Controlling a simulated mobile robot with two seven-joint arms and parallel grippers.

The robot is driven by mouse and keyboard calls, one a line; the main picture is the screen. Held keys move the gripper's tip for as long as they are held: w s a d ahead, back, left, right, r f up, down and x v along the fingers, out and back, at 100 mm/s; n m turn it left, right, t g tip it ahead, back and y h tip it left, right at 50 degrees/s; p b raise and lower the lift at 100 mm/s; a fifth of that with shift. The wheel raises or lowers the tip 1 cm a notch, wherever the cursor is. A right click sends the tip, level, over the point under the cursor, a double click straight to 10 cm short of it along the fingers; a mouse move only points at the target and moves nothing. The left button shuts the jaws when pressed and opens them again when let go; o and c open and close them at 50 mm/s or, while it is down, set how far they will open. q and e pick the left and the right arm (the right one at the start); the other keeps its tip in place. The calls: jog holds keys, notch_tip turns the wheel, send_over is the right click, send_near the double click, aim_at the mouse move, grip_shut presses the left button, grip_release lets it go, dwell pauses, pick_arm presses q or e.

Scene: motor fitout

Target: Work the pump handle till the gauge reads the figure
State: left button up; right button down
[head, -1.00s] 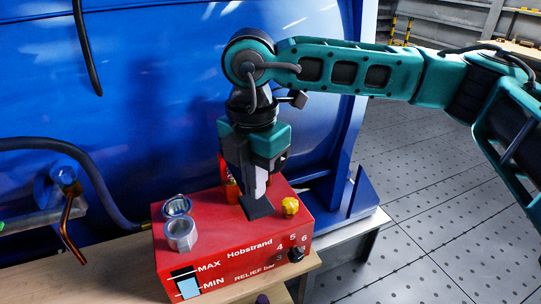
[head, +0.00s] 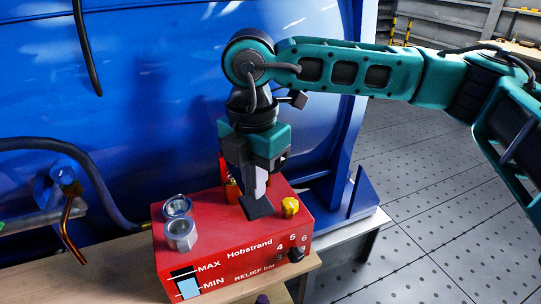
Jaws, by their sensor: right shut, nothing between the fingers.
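A red pump unit (head: 215,227), lettered "Hobstrand", stands on a light wooden bench. Its front bears a level window (head: 187,284) marked MAX and MIN, and a black relief knob (head: 296,255) beside a numbered scale. My right gripper (head: 257,208) points down over the top of the unit, its fingers shut and empty. Behind it a red upright part (head: 224,168) and a brass fitting (head: 232,190) show in part; I cannot tell whether the red part is the pump handle. No gauge reading can be made out. My left gripper is not in view.
A metal cup-like fitting (head: 180,235) and a yellow knob (head: 290,206) are on the unit's top. A large blue housing (head: 150,110) rises close behind. A hose and copper pipe (head: 72,222) are at left. Open floor (head: 430,200) lies at right.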

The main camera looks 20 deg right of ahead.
aim_at(255, 210)
notch_tip(255, 210, down, 3)
jog(key=b, duration=0.3)
jog(key=shift+w+f, duration=0.15)
jog(key=shift+f, duration=0.05)
jog(key=f+b, duration=0.3)
jog(key=f, duration=0.1)
jog(key=shift+w+b, duration=0.3)
jog(key=r+p, duration=0.1)
jog(key=r, duration=0.1)
jog(key=r+p, duration=0.2)
jog(key=r, duration=0.1)
jog(key=r+p, duration=0.1)
jog(key=r, duration=0.1)
jog(key=shift+s+r, duration=0.3)
jog(key=shift+s, duration=0.1)
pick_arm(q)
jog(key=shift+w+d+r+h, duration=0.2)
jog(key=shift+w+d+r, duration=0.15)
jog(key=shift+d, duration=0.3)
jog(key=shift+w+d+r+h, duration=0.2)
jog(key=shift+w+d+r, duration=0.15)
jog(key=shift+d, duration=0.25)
pick_arm(e)
jog(key=shift+f, duration=0.1)
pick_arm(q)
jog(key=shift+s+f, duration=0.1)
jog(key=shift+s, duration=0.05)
pick_arm(e)
jog(key=shift+s, duration=0.1)
